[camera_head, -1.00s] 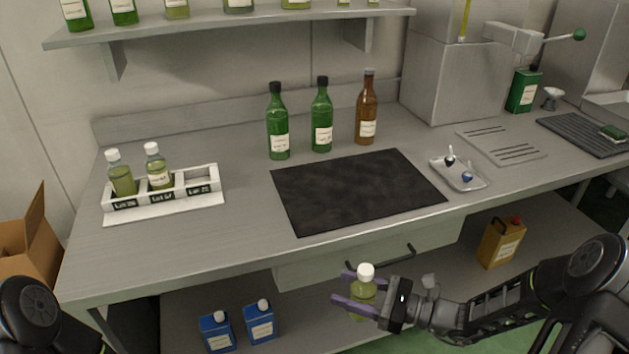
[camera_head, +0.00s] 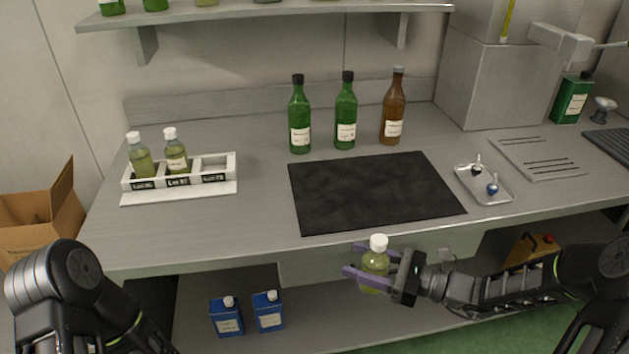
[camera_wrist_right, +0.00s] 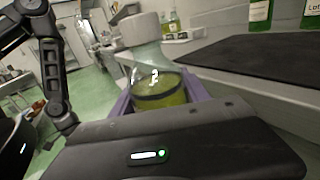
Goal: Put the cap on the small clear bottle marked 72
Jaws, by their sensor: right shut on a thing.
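My right gripper (camera_head: 372,265) is shut on a small clear bottle (camera_head: 375,268) of yellow-green liquid, held upright in front of the bench's front edge. A white cap (camera_head: 378,243) sits on top of this bottle. In the right wrist view the bottle (camera_wrist_right: 158,88) stands between the purple fingers, with a white mark on its side that I cannot read fully. Two similar bottles with white caps, a left one (camera_head: 141,160) and a right one (camera_head: 175,155), stand in a white rack (camera_head: 215,163); its right compartment is empty. My left gripper is out of view.
A dark mat (camera_head: 370,190) lies bare on the bench. Behind it stand two green bottles (camera_head: 300,125) and a brown bottle (camera_head: 393,115). A small metal tray (camera_head: 487,197) with small stoppers is to the right. Blue containers (camera_head: 268,312) stand on the lower shelf.

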